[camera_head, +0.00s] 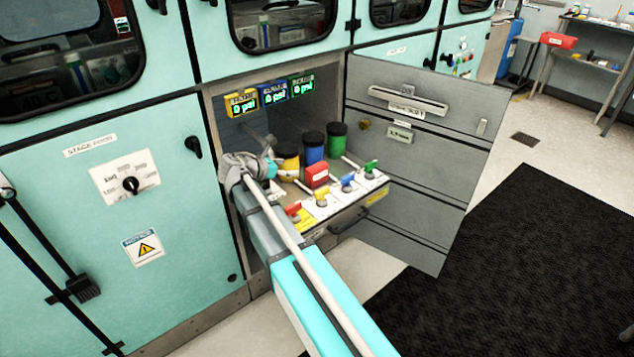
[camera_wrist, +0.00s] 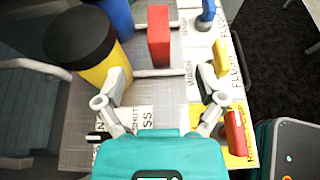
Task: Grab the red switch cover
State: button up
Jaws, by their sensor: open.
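A red box-shaped piece, which looks like the red switch cover (camera_head: 317,174), stands on the pulled-out drawer panel in the head view. In the wrist view the red switch cover (camera_wrist: 158,35) is upright near the top middle, beyond my fingertips. My gripper (camera_wrist: 163,85) is open, with a finger on each side and only panel surface between them. It does not touch the cover. In the head view my gripper (camera_head: 287,172) is over the left part of the drawer, partly hidden by my arm.
Yellow (camera_head: 288,162), blue (camera_head: 313,150) and green (camera_head: 337,138) canisters with black lids stand behind the cover. A red handle (camera_wrist: 235,132) is close beside my right finger. Blue (camera_head: 348,180) and green (camera_head: 371,167) handles line the front. An open grey door (camera_head: 425,190) stands at the right.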

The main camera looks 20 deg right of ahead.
jog(key=shift+w, duration=0.15)
jog(key=b, duration=0.3)
send_near(318, 166)
jog(key=x, duration=0.4)
jog(key=shift+w+d, duration=0.15)
jog(key=shift+d, duration=0.4)
jog(key=shift+f, duration=0.1)
jog(key=b+x, duration=0.2)
jog(key=x, duration=0.2)
jog(key=shift+w+f, duration=0.1)
jog(key=shift+f, duration=0.15)
jog(key=shift+w+d+f+b, duration=0.15)
jog(key=shift+d+b, duration=0.15)
jog(key=shift+d, duration=0.15)
